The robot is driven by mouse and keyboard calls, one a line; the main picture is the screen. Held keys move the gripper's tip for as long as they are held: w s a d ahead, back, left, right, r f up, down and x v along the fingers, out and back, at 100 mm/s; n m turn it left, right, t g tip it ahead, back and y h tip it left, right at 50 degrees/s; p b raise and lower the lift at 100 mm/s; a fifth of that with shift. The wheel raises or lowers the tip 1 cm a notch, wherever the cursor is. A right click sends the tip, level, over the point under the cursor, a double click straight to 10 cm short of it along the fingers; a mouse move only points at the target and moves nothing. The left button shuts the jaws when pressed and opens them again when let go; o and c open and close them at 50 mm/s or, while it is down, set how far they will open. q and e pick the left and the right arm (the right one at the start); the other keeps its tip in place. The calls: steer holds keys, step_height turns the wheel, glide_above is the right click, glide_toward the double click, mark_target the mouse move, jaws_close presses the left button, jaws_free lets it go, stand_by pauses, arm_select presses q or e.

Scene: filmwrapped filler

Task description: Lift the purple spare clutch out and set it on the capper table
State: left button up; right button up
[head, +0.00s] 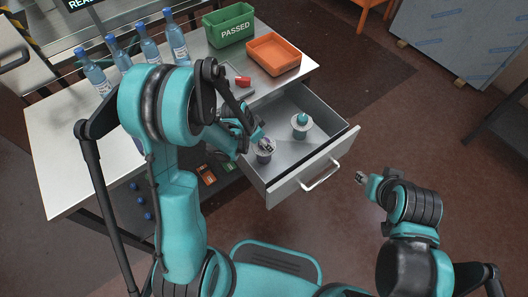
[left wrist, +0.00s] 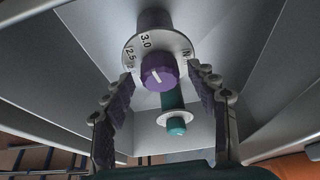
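The purple spare clutch (head: 264,154) stands in the open drawer (head: 283,178), near its left side. In the left wrist view the purple clutch (left wrist: 158,72) has a grey dial disc and a purple knob. My left gripper (head: 259,139) reaches down into the drawer above it. In the left wrist view its purple-padded fingers (left wrist: 160,98) are open, one on each side of the knob, with gaps. A teal clutch (head: 301,124) stands farther right in the drawer and also shows in the left wrist view (left wrist: 175,122). The white capper table (head: 58,140) is at left. My right gripper (head: 361,178) hangs outside the drawer.
Several blue-capped bottles (head: 147,46) line the table's back. A green PASSED bin (head: 231,25), an orange tray (head: 273,54) and a red object (head: 243,81) are on the table. The drawer walls stand close around my left gripper.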

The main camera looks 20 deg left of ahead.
arm_select(q)
jaws_close()
step_height(320, 180, up, 10)
steer(key=p, duration=0.4)
steer(key=shift+w, duration=0.1)
steer(key=shift+r, duration=0.1)
steer(key=shift+r+p, duration=1.2)
steer(key=shift+r, duration=0.2)
